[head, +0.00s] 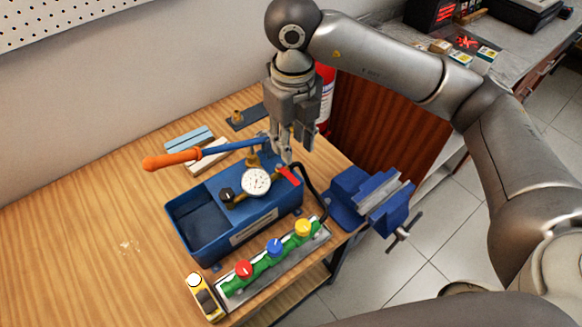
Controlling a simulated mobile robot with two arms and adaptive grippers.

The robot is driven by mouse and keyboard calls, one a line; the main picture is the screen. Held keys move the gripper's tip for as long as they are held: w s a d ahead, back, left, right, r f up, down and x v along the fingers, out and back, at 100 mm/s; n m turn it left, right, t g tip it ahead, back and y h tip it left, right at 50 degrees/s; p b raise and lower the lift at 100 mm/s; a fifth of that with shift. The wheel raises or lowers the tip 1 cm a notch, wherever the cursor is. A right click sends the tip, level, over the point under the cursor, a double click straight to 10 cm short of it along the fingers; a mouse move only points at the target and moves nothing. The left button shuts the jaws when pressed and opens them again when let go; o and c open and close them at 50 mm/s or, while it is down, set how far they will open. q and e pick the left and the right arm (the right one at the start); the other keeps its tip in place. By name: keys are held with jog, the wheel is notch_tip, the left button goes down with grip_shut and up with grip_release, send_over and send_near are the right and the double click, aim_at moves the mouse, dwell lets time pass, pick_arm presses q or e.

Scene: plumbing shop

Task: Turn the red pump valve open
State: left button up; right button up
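The blue test pump (180,226) stands on the wooden bench, with a dial gauge (256,182) on top. The red pump valve (289,175) is a small red lever at the pump's right end, beside the gauge, slanting down to the right. My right gripper (288,153) points down just above and behind the red valve, close to the pump's upper right end. Its fingers overlap in this view, and I cannot tell whether they are open or shut, or whether they touch anything. My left gripper is not in view.
The pump's long blue lever with its orange grip (171,160) reaches left from near my fingers. A black hose (312,184) curves right of the valve. A green manifold (270,262) with red, blue and yellow knobs lies in front. A blue vise (368,197) stands at right.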

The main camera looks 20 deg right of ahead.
aim_at(292, 178)
notch_tip(292, 178, down, 9)
jog(key=p, duration=0.3)
jog(key=shift+s+r, duration=0.1)
jog(key=shift+r, duration=0.1)
jog(key=shift+f, duration=0.75)
grip_shut()
